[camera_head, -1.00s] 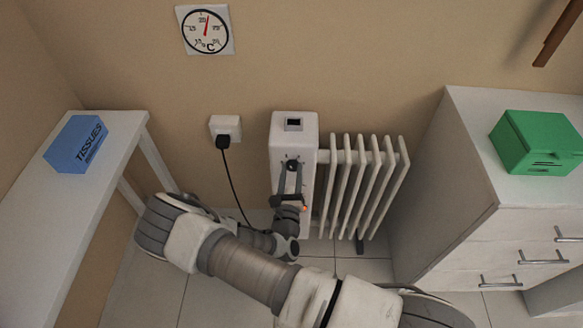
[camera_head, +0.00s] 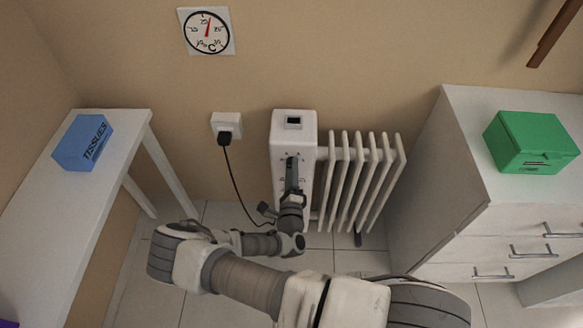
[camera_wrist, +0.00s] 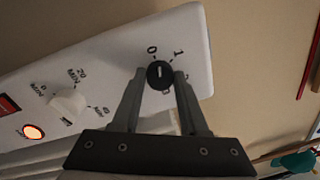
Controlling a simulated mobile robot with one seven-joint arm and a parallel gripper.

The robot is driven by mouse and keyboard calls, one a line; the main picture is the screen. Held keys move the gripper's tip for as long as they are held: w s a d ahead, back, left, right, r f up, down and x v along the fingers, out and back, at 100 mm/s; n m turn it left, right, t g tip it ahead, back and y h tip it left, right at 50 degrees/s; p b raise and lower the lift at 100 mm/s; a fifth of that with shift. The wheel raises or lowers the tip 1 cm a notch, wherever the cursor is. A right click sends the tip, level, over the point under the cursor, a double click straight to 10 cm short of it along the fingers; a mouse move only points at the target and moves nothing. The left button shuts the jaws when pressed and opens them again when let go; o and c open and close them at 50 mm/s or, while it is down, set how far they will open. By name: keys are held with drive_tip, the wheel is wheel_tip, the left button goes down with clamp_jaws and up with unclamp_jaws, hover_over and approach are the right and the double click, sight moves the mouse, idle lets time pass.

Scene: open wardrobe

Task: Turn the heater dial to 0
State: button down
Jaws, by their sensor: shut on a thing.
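The heater (camera_head: 281,137) is a white ribbed radiator with a box-shaped control end, standing against the wall. In the wrist view its control panel (camera_wrist: 110,75) appears tilted. The black round dial (camera_wrist: 160,73) has a pale pointer mark, which points roughly upward in the picture, between the printed 0 and 1. Another label beside the dial is partly hidden. My gripper (camera_wrist: 159,79) is shut on the dial, one finger on each side. In the head view my gripper (camera_head: 292,171) is at the heater's front and covers the dial.
A white timer knob (camera_wrist: 68,104) and a lit orange-red lamp (camera_wrist: 33,132) are on the same panel. The heater's fins (camera_head: 365,180) are right of my gripper. A plugged-in cord (camera_head: 235,180) hangs at left. A white table (camera_head: 60,200) and drawer cabinet (camera_head: 470,150) flank the heater.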

drive_tip(key=shift+n, duration=1.2)
drive_tip(key=shift+c, duration=2.2)
unclamp_jaws()
